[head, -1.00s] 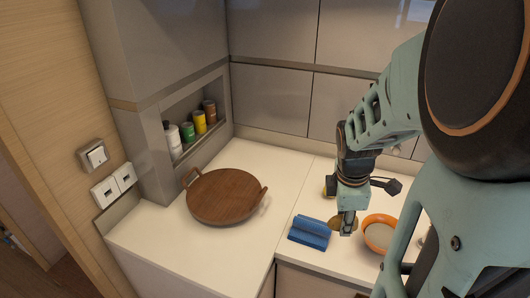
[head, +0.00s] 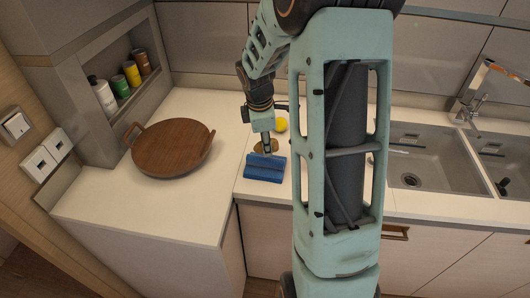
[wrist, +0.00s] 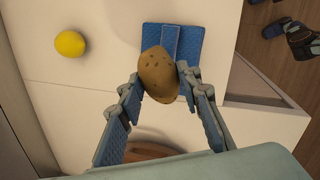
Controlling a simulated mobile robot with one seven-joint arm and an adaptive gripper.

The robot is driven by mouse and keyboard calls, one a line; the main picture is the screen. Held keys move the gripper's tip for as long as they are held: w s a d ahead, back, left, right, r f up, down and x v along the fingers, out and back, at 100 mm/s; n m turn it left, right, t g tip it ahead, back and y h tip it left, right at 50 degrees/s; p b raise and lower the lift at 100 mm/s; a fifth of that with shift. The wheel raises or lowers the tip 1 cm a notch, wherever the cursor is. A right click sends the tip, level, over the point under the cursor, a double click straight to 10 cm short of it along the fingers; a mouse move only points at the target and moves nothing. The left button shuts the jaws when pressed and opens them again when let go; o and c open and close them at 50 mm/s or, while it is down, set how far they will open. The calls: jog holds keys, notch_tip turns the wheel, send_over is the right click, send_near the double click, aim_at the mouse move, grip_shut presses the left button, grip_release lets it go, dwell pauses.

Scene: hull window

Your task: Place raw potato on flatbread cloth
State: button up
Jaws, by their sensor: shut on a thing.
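The raw potato (wrist: 158,75) is brown with dark specks and is held between the two fingers of my gripper (wrist: 160,88) in the wrist view. In the head view my gripper (head: 266,146) is over the counter, with part of the potato (head: 259,147) showing beside the fingers. The blue flatbread cloth (head: 264,168) lies folded on the counter, just in front of and below the gripper. In the wrist view the cloth (wrist: 190,45) is partly hidden behind the potato. I cannot tell exactly how high the potato is above the counter.
A yellow lemon (head: 282,125) lies behind the gripper. A round brown wooden tray with handles (head: 172,147) stands on the left counter. Jars (head: 132,74) fill a wall niche. A sink (head: 428,160) is at right. The front left counter is clear.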

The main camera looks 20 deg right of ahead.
jog(key=b+x, duration=0.3)
jog(key=shift+a+f, duration=0.3)
jog(key=shift+f, duration=0.15)
jog(key=shift+r, duration=0.1)
jog(key=o, duration=1.4)
jog(key=shift+c, duration=0.2)
jog(key=shift+r, duration=0.5)
jog(key=v, duration=1.1)
